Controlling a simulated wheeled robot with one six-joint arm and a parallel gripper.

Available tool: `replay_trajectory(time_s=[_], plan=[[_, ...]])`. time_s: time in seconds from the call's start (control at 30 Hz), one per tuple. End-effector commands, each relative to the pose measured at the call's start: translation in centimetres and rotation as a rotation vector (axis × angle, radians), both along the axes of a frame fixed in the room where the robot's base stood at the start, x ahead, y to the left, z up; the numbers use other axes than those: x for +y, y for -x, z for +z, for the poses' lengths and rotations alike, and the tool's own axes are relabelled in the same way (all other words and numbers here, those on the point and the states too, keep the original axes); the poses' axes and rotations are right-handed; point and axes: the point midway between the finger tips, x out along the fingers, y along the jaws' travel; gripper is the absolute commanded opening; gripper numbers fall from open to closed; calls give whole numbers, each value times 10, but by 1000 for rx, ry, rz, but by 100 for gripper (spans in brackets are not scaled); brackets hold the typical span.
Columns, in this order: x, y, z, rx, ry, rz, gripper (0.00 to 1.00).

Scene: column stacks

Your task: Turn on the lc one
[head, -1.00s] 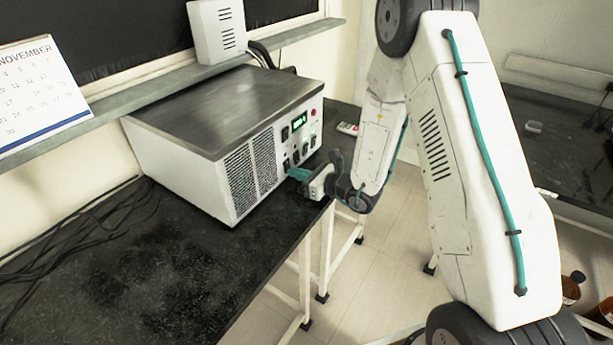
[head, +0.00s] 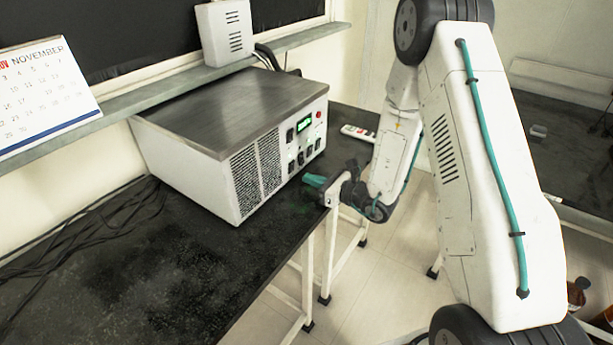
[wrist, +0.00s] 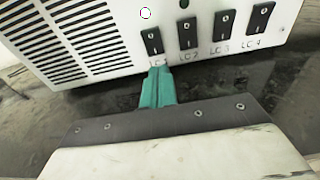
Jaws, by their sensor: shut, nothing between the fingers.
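The white control box (head: 180,158) stands on the black bench, with its switch panel facing my arm. In the wrist view, a row of black rocker switches runs along the panel's lower edge. The LC 1 switch (wrist: 152,41) is the leftmost, its label partly covered by my teal fingertips. LC 2 (wrist: 188,34), LC 3 (wrist: 222,24) and LC 4 (wrist: 260,21) follow to the right. I cannot tell the rocker's position for sure. My gripper (head: 311,180) is shut and empty, just in front of and below LC 1 (wrist: 158,75), apart from the panel.
A lit green display (head: 304,124) and a red button (head: 319,114) sit higher on the panel. Black cables (head: 75,235) lie on the bench at left. The front bench top is clear.

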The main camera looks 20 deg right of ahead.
Motion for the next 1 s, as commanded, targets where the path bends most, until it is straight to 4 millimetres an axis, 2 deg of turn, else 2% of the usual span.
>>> replay_trajectory(time_s=[0.3, 0.43, 0.63, 1.0], plan=[[-52, 55, -9, 3, -2, -13, 0], [-64, 70, -11, 1, 0, -11, 0], [-70, 80, -12, 0, 0, -8, 0], [-68, 80, -13, 0, 0, -4, 0]])
